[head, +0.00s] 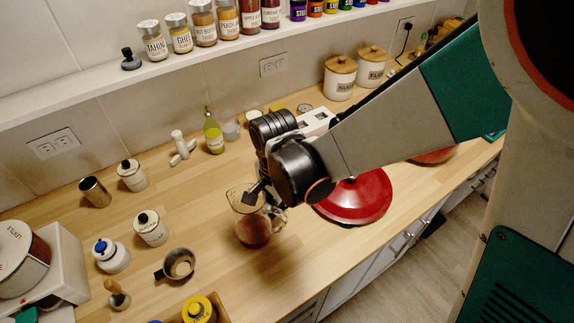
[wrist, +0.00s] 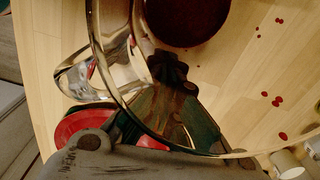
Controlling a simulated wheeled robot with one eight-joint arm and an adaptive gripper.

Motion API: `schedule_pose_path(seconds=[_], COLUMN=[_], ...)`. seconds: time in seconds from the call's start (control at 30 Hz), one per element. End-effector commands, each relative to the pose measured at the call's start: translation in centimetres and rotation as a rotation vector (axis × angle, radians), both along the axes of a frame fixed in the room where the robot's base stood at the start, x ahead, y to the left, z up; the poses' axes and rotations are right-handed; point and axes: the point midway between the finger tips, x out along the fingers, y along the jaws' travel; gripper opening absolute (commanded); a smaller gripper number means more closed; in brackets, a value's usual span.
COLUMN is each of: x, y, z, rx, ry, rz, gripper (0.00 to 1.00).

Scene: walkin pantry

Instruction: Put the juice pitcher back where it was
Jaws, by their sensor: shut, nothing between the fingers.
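The juice pitcher (head: 252,230) is clear glass with dark reddish-brown juice low inside. It stands upright on the wooden counter, with its handle on the right in the head view. In the wrist view its juice (wrist: 186,18) is at the top, its rim curves across the middle and its handle (wrist: 92,78) is at left. My gripper (head: 251,196) is at the pitcher's mouth. In the wrist view my fingers (wrist: 168,66) are together and empty, overlapping the rim's outline. I cannot tell whether the fingertips touch the glass or dip inside it.
A red conical lid (head: 355,200) lies right of the pitcher. A metal cup (head: 178,265), white jars (head: 151,228) and a steel tumbler (head: 95,191) stand left. A green-yellow bottle (head: 213,135) is behind. Small red bits (wrist: 276,101) dot the counter. Bare counter lies around the pitcher's left.

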Motion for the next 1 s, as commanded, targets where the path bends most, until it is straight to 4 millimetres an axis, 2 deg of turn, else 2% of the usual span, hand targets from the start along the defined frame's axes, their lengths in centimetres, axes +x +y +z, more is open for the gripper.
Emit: schedule_pose_path(seconds=[0.37, 0.6, 0.63, 0.7, 1.0], x=[0.3, 2.8, 3.0, 2.8, 2.7], y=[-0.2, -2.5, -2.7, -2.5, -2.5], z=[0.0, -0.1, 0.2, 2.2, 7.3], rx=[0.0, 0.0, 0.0, 0.0, 0.0], ry=[0.0, 0.0, 0.0, 0.0, 0.0], rz=[-0.001, -0.002, 0.0, 0.004, 0.004], gripper=[0.0, 0.0, 0.0, 0.0, 0.0])
